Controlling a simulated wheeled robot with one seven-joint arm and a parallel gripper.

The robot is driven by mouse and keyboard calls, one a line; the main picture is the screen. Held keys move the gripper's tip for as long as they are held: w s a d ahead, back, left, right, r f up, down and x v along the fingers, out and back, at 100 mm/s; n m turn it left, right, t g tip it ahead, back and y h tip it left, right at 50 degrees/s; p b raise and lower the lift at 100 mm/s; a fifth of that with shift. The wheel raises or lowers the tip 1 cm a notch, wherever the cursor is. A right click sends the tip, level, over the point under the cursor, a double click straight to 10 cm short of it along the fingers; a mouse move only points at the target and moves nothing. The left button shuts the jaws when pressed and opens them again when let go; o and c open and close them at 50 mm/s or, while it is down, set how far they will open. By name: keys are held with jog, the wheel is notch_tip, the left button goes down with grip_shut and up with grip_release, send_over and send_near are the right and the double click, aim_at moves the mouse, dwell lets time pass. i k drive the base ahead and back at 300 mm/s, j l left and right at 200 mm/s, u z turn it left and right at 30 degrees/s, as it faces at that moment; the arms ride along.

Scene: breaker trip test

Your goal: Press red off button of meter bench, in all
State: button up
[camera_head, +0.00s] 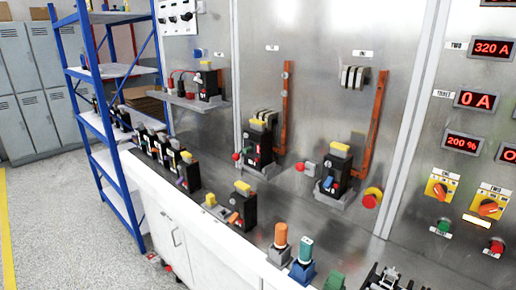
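The meter bench (460,60) is the metal panel at the right edge, with red lit displays reading 320 A, 0 A and 200 %. A round red button (496,246) sits low on this panel, near the right edge of the picture. A green button (443,226) is to its left. Two orange rotary knobs on yellow plates sit above them, the left one (439,189) over the green button and the right one (489,208) over the red button. A lit label strip shows between the right knob and the red button.
A red mushroom button (371,199) on a yellow base is on the middle panel. Several breakers with yellow tops, such as one (335,176), stand along the bench. Orange, blue and green handled pieces stand at the front edge. A blue shelf rack (112,130) is at left, with open floor (70,220) beside it.

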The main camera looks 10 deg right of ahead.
aim_at(497, 247)
jog(key=z, duration=1.95)
